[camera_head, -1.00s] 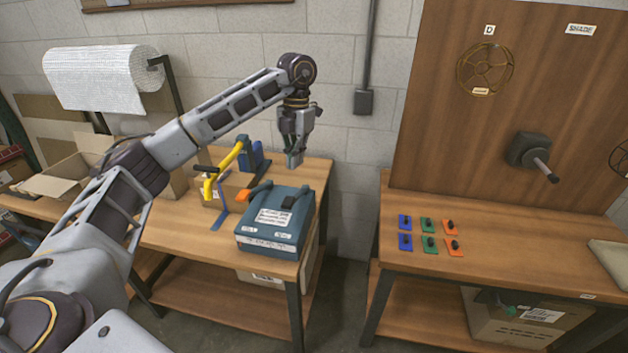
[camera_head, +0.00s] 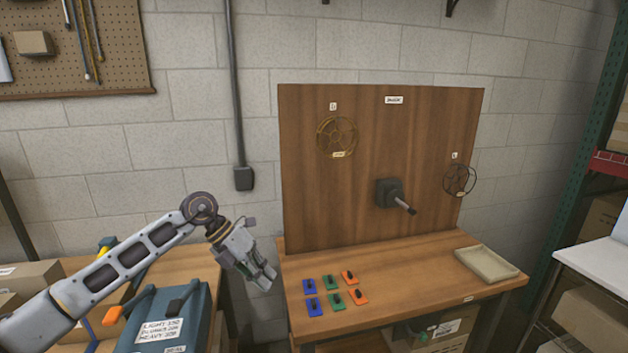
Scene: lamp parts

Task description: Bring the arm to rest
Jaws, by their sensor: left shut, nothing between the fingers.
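My left arm comes in from the lower left. Its gripper (camera_head: 265,279) hangs over the gap between the left bench and the right bench, fingers pointing down and to the right. It is shut and holds nothing. My right arm and gripper are not in view. On the right bench (camera_head: 420,285) lie several small blue, green and orange plates (camera_head: 333,299) with dark knobs, to the right of the gripper and apart from it.
A blue case (camera_head: 195,335) with a label sits on the left bench below my arm. An upright wooden board (camera_head: 300,200) carries wire rings (camera_head: 338,137) and a dark mount with a spindle (camera_head: 390,193). A shallow tray (camera_head: 487,264) lies at the right bench's right end.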

